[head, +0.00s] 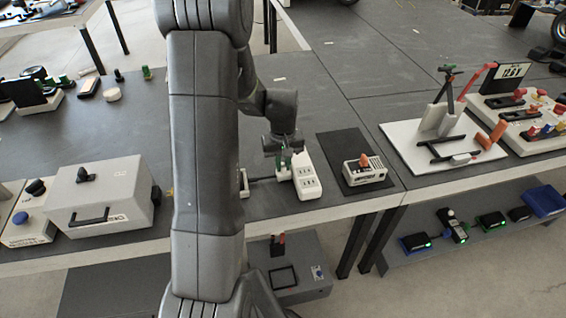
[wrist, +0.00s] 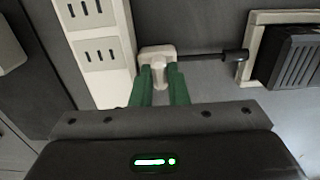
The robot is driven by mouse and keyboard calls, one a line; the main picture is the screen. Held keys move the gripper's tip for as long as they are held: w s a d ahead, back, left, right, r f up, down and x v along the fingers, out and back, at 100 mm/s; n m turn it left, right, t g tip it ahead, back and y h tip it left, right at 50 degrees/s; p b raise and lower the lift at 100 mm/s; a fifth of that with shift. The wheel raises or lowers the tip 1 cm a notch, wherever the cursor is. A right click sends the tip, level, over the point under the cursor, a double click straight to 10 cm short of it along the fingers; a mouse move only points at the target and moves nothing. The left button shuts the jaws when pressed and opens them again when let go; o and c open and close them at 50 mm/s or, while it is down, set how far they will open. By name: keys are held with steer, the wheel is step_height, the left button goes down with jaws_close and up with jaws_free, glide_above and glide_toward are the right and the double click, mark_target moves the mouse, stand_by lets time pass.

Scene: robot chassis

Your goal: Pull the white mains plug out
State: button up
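The white mains plug (wrist: 157,53) shows in the wrist view beside the long edge of a white socket strip (wrist: 103,66). Its dark cable runs right from it. My gripper (wrist: 160,80) has green fingers, one on each side of the plug's narrow grip, and they look closed against it. In the head view my gripper (head: 283,164) points down at the left side of the socket strip (head: 307,186). The plug's pins are hidden, so I cannot tell whether it is seated. Two outlets on the strip show empty.
The cable ends at a pale-framed dark block (wrist: 288,58) on the right of the wrist view. In the head view a dark mat (head: 338,148) with a small device lies right of the strip. A grey lidded box (head: 110,190) stands left. The table's front edge is close.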

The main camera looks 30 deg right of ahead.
jaws_close()
steer(key=shift+w+a+b, duration=0.15)
steer(key=shift+w+a, duration=0.15)
steer(key=shift+a, duration=0.6)
steer(key=shift+w+a+b, duration=0.15)
steer(key=shift+w+a, duration=0.15)
steer(key=shift+a, duration=0.6)
steer(key=shift+o, duration=1.7)
jaws_free()
steer(key=shift+o, duration=0.2)
steer(key=shift+a, duration=0.15)
steer(key=shift+r, duration=0.1)
step_height(320, 180, up, 14)
